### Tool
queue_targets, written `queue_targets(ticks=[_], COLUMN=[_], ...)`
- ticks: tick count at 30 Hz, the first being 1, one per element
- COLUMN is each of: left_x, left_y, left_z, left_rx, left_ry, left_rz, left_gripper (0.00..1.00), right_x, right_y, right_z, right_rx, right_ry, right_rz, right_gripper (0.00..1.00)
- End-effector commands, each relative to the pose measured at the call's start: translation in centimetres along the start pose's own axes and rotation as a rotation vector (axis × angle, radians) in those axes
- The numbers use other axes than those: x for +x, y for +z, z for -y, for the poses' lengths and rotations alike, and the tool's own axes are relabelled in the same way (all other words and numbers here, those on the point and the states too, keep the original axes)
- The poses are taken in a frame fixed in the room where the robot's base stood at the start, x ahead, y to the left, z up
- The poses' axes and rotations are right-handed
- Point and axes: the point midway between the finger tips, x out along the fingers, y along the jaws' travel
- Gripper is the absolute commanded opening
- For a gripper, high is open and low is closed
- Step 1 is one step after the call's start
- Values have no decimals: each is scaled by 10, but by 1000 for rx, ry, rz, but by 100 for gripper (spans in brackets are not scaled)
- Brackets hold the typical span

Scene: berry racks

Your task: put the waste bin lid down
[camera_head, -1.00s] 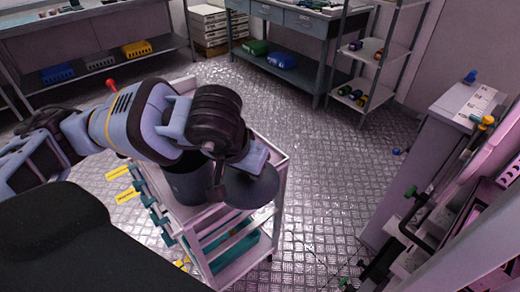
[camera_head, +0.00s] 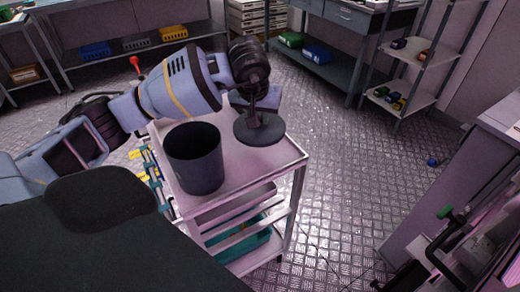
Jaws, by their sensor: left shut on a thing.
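The waste bin (camera_head: 196,160) is a dark grey open cylinder standing upright on the top of the white cart (camera_head: 245,174). The waste bin lid (camera_head: 259,131) is a dark round disc to the right of the bin, at the cart top's right side. My left gripper (camera_head: 258,108) is above the lid and shut on it, its fingers at the lid's middle. The lid looks nearly level and close to the cart top; I cannot tell whether it touches. My right gripper is not in view.
The cart's lower shelves hold a teal bin (camera_head: 240,240). A shelf rack (camera_head: 412,58) and a workbench (camera_head: 340,66) stand at the back right. A grey cabinet (camera_head: 440,205) stands at the right. The metal floor between cart and cabinet is clear.

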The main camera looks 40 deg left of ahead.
Motion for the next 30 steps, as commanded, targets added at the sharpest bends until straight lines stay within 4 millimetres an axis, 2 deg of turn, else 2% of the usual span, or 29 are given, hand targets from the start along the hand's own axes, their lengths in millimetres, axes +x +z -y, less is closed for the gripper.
queue_targets(ticks=[3,9,17,25,30], left_x=[21,46,52,81,85], left_y=[10,20,23,35,36], left_z=[0,0,0,-1,0], left_rx=[2,1,1,2,1], left_ry=[-2,-1,0,0,0], left_rz=[6,2,2,4,1], left_gripper=[0,0,0,0,0], right_x=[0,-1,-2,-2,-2], right_y=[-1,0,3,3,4], right_z=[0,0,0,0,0], right_rx=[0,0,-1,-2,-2], right_ry=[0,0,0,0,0], right_rz=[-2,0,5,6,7], right_gripper=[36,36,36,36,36])
